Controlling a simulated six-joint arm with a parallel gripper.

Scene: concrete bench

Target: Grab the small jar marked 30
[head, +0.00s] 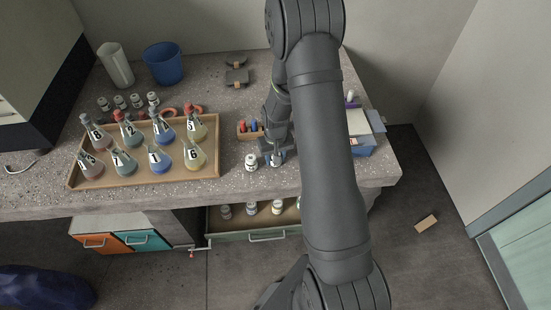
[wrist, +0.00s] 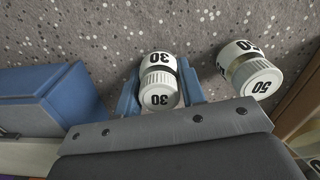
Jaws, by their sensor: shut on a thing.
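The small white jar marked 30 (wrist: 158,82) stands between the two blue fingers of my gripper (wrist: 160,90) in the wrist view. The number 30 shows on its cap and on its side. The fingers are shut on it. A second white jar marked 50 (wrist: 255,78) is just to the right, apart from the gripper. In the head view my gripper (head: 275,157) is low over the bench near its front edge, with the jar 50 (head: 251,162) to its left. The held jar is mostly hidden there.
A wooden tray (head: 76,177) of numbered flasks stands to the left. A small rack (head: 243,133) with red and blue items is behind the gripper. A blue box (head: 360,148) is to the right. An open drawer (head: 231,236) with several jars sits below the bench edge.

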